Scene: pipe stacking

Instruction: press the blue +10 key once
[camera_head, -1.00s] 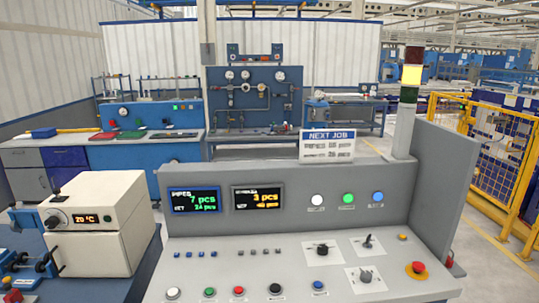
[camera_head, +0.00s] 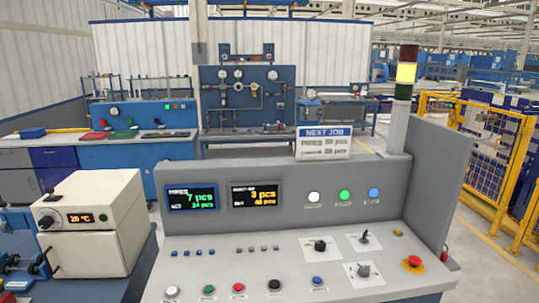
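A row of several small blue keys (camera_head: 186,253) lies on the console's sloping top (camera_head: 225,267), below the left display. Their labels are too small to read, so I cannot tell which is +10. The left display (camera_head: 192,199) reads 7 pcs in green, with a smaller blurred set line under it. The right display (camera_head: 256,195) reads 3 pcs in yellow. A row of small grey keys (camera_head: 264,249) sits to the right of the blue ones. My gripper is not in view.
Round buttons line the front edge, including a blue one (camera_head: 317,281). Knobs (camera_head: 320,246) and a red mushroom button (camera_head: 413,263) stand at the right. A beige oven-like box (camera_head: 90,225) stands left of the console. The air above the keys is clear.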

